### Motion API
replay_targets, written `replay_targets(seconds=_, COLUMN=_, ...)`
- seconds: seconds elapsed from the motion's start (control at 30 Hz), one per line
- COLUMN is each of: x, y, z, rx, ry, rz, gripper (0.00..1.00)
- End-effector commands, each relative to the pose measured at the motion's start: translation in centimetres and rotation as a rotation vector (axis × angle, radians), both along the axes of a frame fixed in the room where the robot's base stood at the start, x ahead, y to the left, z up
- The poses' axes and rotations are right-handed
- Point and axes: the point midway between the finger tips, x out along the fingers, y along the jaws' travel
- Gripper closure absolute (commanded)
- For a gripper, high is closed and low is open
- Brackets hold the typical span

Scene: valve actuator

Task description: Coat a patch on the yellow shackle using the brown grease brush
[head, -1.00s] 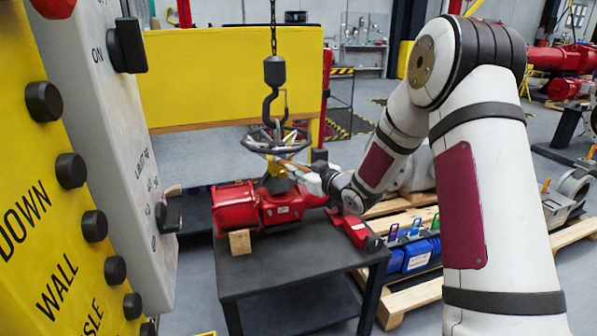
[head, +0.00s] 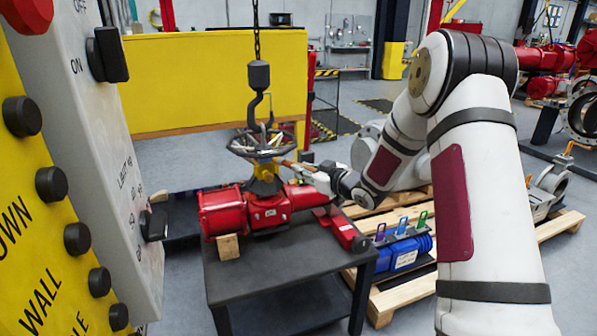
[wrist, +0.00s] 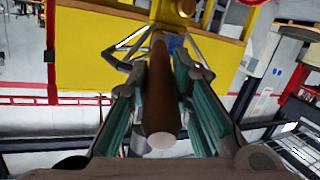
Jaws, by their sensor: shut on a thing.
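The brown grease brush (wrist: 160,95) is clamped between the fingers of my gripper (wrist: 165,110) in the wrist view. Its handle end faces the camera and its far tip is hidden. In the head view my gripper (head: 312,174) is right of the red actuator, with the brush (head: 289,163) pointing left toward a yellow part (head: 264,178) below the handwheel. This yellow part seems to be the shackle. In the head view, I cannot tell whether the brush touches it. A yellow rounded part (wrist: 178,10) shows beyond the brush in the wrist view.
The red actuator (head: 225,212) lies on a dark table (head: 270,270). A grey handwheel (head: 262,145) and a chain hook (head: 259,100) are above it. A pallet (head: 412,270) with blue parts stands to the right. A large button pendant (head: 85,130) fills the left foreground.

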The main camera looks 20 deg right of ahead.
Motion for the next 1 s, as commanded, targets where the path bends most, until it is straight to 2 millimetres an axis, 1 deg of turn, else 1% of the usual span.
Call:
replay_targets(seconds=0.1, x=0.2, y=-0.2, z=0.0, rx=0.0, ry=-0.001, rz=0.0, gripper=1.0)
replay_targets(seconds=0.27, x=0.2, y=0.3, z=0.0, rx=0.0, ry=-0.001, rz=0.001, gripper=1.0)
replay_targets(seconds=0.6, x=0.3, y=2.9, z=0.1, rx=0.0, ry=-0.002, rz=0.004, gripper=1.0)
replay_targets(seconds=0.83, x=0.4, y=3.7, z=0.2, rx=0.001, ry=-0.005, rz=0.005, gripper=1.0)
replay_targets(seconds=1.0, x=0.3, y=5.0, z=0.1, rx=0.002, ry=-0.005, rz=0.006, gripper=1.0)
